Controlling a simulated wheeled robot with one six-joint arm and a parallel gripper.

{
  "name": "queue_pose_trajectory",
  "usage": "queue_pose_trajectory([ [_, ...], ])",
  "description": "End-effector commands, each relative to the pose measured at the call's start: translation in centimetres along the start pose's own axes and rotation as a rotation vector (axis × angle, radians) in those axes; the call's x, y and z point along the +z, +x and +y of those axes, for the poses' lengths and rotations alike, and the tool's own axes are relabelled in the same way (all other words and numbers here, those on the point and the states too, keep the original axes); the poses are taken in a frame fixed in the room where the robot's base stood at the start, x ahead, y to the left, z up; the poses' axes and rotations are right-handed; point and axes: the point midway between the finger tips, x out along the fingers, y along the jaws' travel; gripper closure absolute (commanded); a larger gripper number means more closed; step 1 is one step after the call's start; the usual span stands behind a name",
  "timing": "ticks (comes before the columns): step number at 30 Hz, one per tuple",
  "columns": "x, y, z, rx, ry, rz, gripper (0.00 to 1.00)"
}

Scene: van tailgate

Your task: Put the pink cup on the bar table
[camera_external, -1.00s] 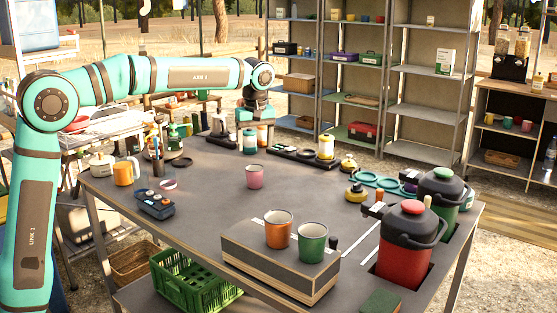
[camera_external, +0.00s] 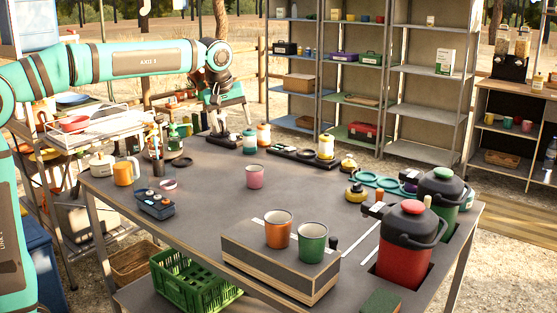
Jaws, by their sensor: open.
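A small pink cup (camera_external: 255,176) stands upright on the dark-topped table (camera_external: 215,200), near its middle. Another pinkish cup (camera_external: 526,125) stands on a shelf of the stand at right. Nothing in view labels which surface is the bar table. My gripper (camera_external: 217,122) hangs at the far left edge of the dark table, up and left of the pink cup and well apart from it. It is open and empty; its fingertips are small and hard to make out against the things behind.
An orange cup (camera_external: 278,229) and a green cup (camera_external: 312,242) stand on a raised box (camera_external: 280,265) in front. Red (camera_external: 405,245) and green jugs are at the right. Bottles line the back edge. The table is bare around the pink cup.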

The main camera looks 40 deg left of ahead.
Motion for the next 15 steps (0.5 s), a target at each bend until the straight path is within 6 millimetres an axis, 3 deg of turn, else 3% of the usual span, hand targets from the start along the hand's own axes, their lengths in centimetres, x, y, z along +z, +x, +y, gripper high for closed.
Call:
queue_pose_trajectory([
  [3,0.5,-2.5,-2.5,0.083,0.064,0.057,0.27],
  [15,3.3,-9.2,-10.3,0.316,0.284,0.299,0.27],
])
